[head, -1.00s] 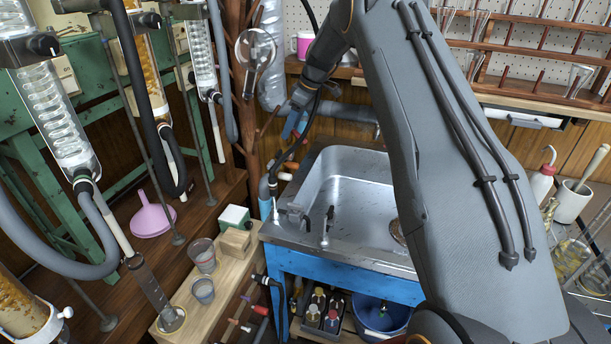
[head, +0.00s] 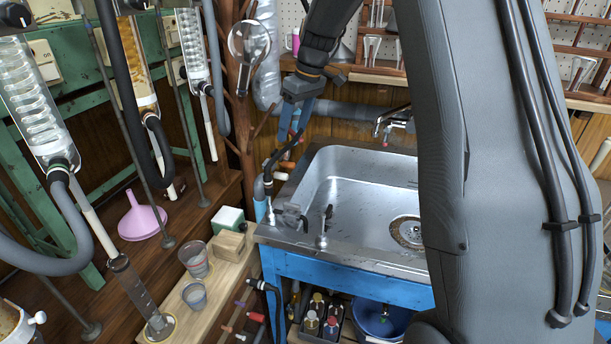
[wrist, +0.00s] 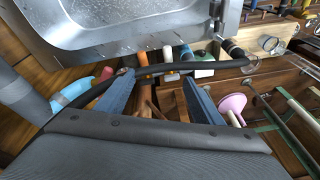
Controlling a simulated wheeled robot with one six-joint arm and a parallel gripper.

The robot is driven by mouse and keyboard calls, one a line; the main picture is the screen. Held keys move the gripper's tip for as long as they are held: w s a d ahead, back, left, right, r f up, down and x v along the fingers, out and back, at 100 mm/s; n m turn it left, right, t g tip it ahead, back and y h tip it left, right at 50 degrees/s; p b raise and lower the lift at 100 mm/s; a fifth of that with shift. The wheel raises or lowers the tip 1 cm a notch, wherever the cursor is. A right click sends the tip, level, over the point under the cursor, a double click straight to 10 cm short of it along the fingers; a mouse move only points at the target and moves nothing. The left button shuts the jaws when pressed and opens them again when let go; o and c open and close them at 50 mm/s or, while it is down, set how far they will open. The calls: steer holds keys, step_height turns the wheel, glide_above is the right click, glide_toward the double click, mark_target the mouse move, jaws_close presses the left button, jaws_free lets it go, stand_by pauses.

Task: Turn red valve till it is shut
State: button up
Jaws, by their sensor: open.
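Small red handles (head: 256,317) show in the head view on thin pipes below the bench's left part, beside the sink cabinet. An orange-red valve handle (head: 288,165) shows higher up, on the pipes behind the sink's left corner. I cannot tell which of these is the red valve, nor how far it is turned. My gripper (head: 296,122) is above the pipes behind the sink's left corner, fingers pointing down. In the wrist view my gripper (wrist: 155,77) is open, with a black hose (wrist: 205,67) crossing near its fingertips. I see no valve between the fingers.
The metal sink (head: 340,205) stands right of the pipes, on a blue frame. A wooden bench with beakers (head: 195,260) is left of it. Glass condensers (head: 40,115) and hoses hang at the left. A round flask (head: 249,43) is close left of my gripper.

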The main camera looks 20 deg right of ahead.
steer(key=s+f+m+b, duration=0.1)
steer(key=s+m+b, duration=0.1)
steer(key=s, duration=0.7)
steer(key=s+a+f+m+h+b, duration=0.1)
steer(key=s+f+m, duration=0.1)
steer(key=s, duration=0.7)
steer(key=shift+a+f+g+b, duration=0.15)
steer(key=shift+a+g+b, duration=0.15)
steer(key=shift+g+b, duration=0.1)
